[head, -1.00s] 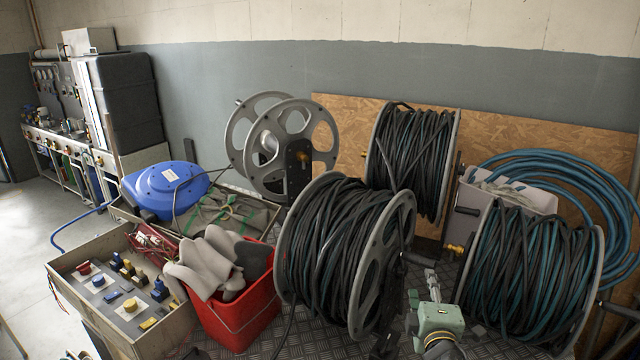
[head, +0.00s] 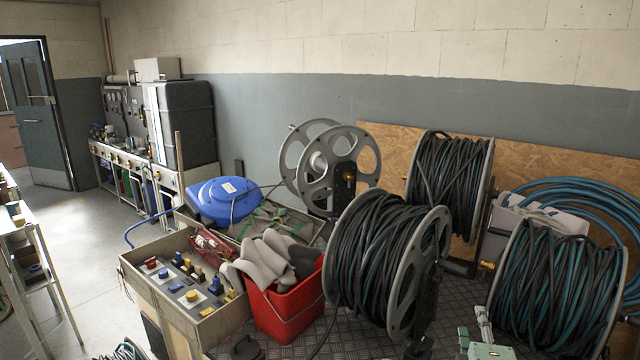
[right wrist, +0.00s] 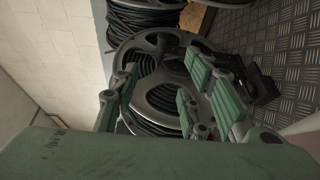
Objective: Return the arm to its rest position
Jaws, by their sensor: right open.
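My right gripper (head: 484,328) is a pale green adaptive gripper at the bottom right of the head view, in front of the hose reels. In the right wrist view its green fingers (right wrist: 165,100) stand apart with nothing between them. Behind them is a grey reel (right wrist: 165,95) wound with dark hose, apart from the fingers as far as I can tell. In the head view the nearest dark hose reel (head: 385,260) is to the left of this gripper, and a blue and black hose reel (head: 555,280) is to its right. My left gripper does not show.
A red bucket (head: 287,318) with grey gloves stands left of the reels, beside a control box (head: 160,290) with coloured buttons. A blue hose reel case (head: 222,200) and an empty grey reel (head: 330,168) are behind. Checkered metal plate (head: 370,345) shows in front.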

